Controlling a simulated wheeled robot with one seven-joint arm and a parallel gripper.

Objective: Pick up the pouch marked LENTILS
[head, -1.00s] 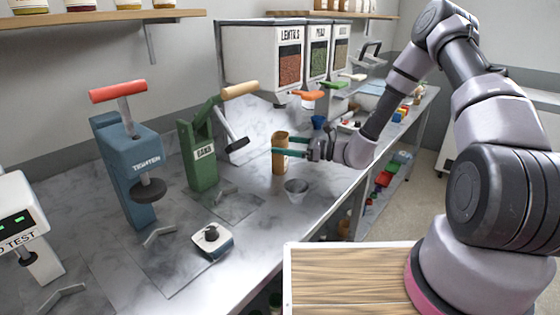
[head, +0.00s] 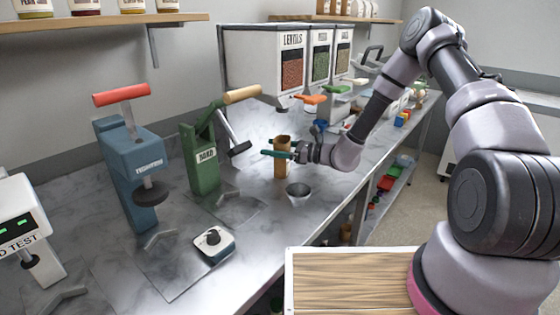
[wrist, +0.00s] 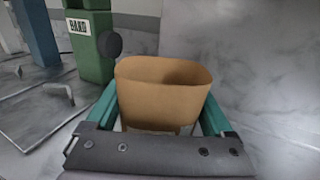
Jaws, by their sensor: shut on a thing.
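A tan kraft pouch (head: 282,168) with an open top stands upright on the marble counter, below and in front of the LENTILS dispenser. It fills the middle of the wrist view (wrist: 162,92). My gripper (head: 279,154) reaches it from the right and is shut on it, with one teal finger on each side of the pouch. The teal fingers also flank it in the wrist view (wrist: 160,115). No LENTILS marking on the pouch can be read in these frames. Its lower part is hidden by the gripper body in the wrist view.
A small grey cup (head: 299,192) stands close in front of the pouch. The green BAND press (head: 203,165) is to its left, the blue TIGHTEN press (head: 135,165) farther left. The LENTILS dispenser (head: 291,68) hangs behind. A small dial device (head: 213,242) sits near the front edge.

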